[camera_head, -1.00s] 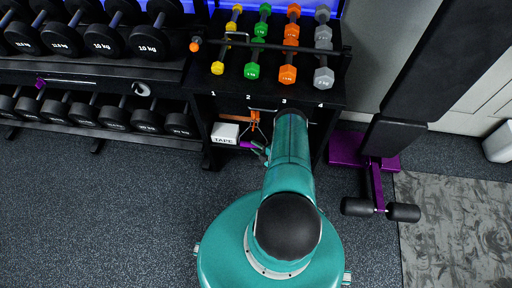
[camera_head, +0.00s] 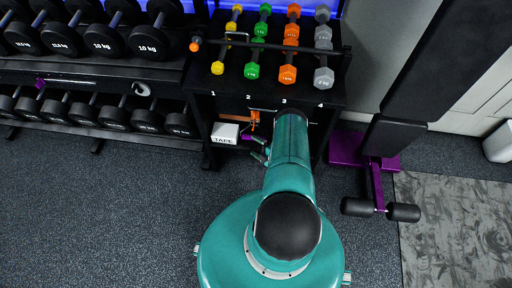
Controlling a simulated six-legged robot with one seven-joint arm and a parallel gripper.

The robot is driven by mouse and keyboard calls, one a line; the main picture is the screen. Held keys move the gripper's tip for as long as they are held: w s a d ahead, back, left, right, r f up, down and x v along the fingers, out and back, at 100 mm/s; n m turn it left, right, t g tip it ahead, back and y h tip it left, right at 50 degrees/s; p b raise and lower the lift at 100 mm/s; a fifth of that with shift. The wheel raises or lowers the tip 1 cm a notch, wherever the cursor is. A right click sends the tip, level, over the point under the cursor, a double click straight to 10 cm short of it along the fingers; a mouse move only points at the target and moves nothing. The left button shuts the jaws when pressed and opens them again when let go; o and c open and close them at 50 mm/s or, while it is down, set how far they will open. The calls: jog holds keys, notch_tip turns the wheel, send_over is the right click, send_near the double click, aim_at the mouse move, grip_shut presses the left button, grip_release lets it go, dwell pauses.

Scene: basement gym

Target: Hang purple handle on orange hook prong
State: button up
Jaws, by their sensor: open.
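The orange hook (camera_head: 253,121) shows under the front edge of the small dumbbell stand, between the numbers 2 and 3. A small purple piece, likely the purple handle (camera_head: 246,137), shows just below it, next to the white tape box. My gripper (camera_head: 260,149) is open, just in front of and slightly below the hook and the purple piece. Its fingers are spread and look empty. My arm covers the area to the right of the hook. I cannot tell whether the handle rests on the hook prong.
The white tape box (camera_head: 225,133) sits left of the hook. Coloured dumbbells (camera_head: 251,72) stand on top of the stand. A rack of black dumbbells (camera_head: 130,118) is at the left. A purple bench base (camera_head: 347,148) is at the right. The floor (camera_head: 110,220) at front left is clear.

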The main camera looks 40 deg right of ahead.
jog(key=shift+s, duration=0.1)
dwell(0.3)
jog(key=a+v, duration=0.1)
jog(key=v, duration=0.8)
jog(key=shift+s+d, duration=0.4)
jog(key=shift+d, duration=0.15)
jog(key=shift+r, duration=0.1)
dwell(0.5)
